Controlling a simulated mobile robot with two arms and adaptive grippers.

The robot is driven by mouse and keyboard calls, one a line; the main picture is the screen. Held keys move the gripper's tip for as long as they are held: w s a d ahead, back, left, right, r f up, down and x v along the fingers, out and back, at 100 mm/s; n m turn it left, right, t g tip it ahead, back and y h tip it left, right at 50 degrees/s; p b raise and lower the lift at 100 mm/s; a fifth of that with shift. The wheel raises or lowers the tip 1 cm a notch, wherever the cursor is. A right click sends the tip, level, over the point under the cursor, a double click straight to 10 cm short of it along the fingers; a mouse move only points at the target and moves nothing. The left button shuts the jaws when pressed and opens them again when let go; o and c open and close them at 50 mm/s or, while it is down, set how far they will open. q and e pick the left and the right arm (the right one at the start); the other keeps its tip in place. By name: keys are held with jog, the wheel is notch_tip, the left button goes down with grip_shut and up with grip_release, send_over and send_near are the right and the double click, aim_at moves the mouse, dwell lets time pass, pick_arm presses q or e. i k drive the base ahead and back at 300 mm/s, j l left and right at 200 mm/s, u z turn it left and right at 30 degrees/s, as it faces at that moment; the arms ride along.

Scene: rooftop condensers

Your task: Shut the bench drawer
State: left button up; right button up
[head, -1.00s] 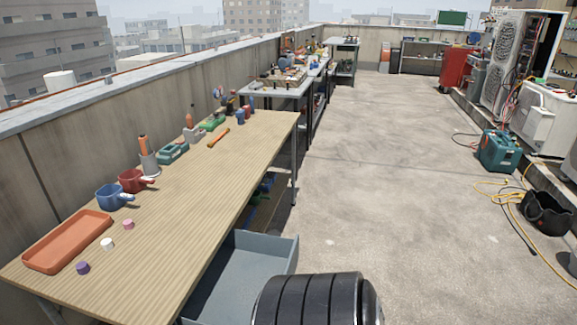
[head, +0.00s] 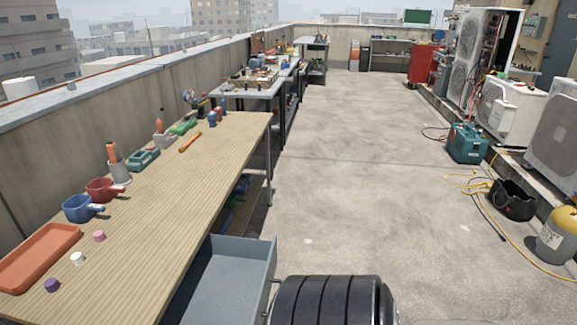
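The wooden-topped bench (head: 165,215) runs along the parapet on the left. Its grey-blue drawer (head: 226,284) is pulled out past the bench's right edge, and the inside that shows is empty. The drawer's rear part is hidden under the bench top. A thin handle-like piece shows on the outer side of its front panel, partly cut off by the black ribbed part of my own body at the bottom. Neither of my grippers is in view.
On the bench are an orange tray (head: 40,257), a blue pot (head: 79,208), a red pot (head: 102,189) and small caps. Open concrete floor (head: 360,190) lies right of the drawer. A teal case (head: 467,143), yellow hose and black bag (head: 513,200) lie farther right.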

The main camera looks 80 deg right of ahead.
aim_at(229, 280)
jog(key=i+j+z, duration=0.1)
jog(key=z, duration=2.05)
